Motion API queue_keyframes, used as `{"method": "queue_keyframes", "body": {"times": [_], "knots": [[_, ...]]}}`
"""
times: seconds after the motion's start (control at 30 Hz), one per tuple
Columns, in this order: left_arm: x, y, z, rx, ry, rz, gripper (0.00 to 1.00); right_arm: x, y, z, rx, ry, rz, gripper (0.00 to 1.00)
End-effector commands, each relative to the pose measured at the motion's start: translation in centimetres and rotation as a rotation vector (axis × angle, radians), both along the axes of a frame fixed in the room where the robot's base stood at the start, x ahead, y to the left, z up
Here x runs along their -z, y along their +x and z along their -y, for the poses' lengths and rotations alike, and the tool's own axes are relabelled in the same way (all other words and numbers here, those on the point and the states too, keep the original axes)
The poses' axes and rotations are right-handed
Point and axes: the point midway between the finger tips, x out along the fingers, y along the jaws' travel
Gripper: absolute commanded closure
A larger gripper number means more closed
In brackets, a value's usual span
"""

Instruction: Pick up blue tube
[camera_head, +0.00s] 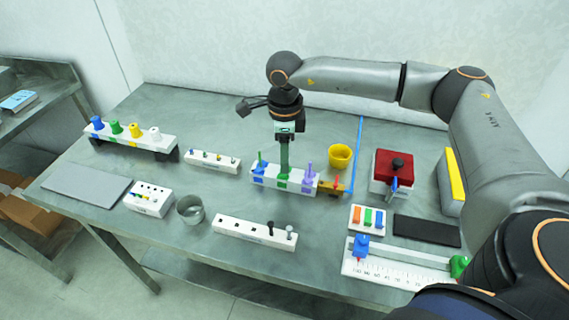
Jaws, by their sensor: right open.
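A white rack (271,182) with blue, green and purple sections stands mid-table. A thin upright piece (261,158) stands at its blue end; it looks greenish, and I cannot tell surely whether it is the blue tube. A purple piece (309,168) stands at the other end. My right gripper (284,168) points down over the rack's green section, to the right of the blue end. It is open, but its narrow outline hides the gap between the fingers and what is behind them. My left gripper is not in view.
A yellow cup (340,156) and a red box (393,172) stand to the right. A rack with coloured caps (134,130) is at far left. A metal cup (190,209) and white block (253,233) are in front. A blue line (357,150) crosses the table.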

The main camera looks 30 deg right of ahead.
Motion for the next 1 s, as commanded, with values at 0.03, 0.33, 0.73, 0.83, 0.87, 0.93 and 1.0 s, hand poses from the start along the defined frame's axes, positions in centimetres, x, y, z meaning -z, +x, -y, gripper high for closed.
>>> {"method": "queue_keyframes", "body": {"times": [0.03,0.33,0.73,0.83,0.87,0.93,1.0], "knots": [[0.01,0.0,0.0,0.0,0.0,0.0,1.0,0.0,0.01,-0.02,0.0,0.0,0.0,0.55],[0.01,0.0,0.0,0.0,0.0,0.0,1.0,-0.06,0.01,-0.03,0.0,0.0,0.0,0.81],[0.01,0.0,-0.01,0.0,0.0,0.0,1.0,-0.08,0.01,-0.03,0.0,0.001,0.001,1.0],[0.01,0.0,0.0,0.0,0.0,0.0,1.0,-0.08,0.01,-0.03,0.0,0.001,0.001,1.0],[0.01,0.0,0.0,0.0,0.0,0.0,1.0,-0.08,0.01,-0.03,0.0,0.001,0.001,1.0],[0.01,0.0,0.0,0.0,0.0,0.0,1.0,-0.08,0.01,-0.03,0.0,0.0,0.0,1.0],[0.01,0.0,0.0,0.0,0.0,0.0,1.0,-0.08,0.01,-0.03,0.0,0.0,0.0,1.0]]}}
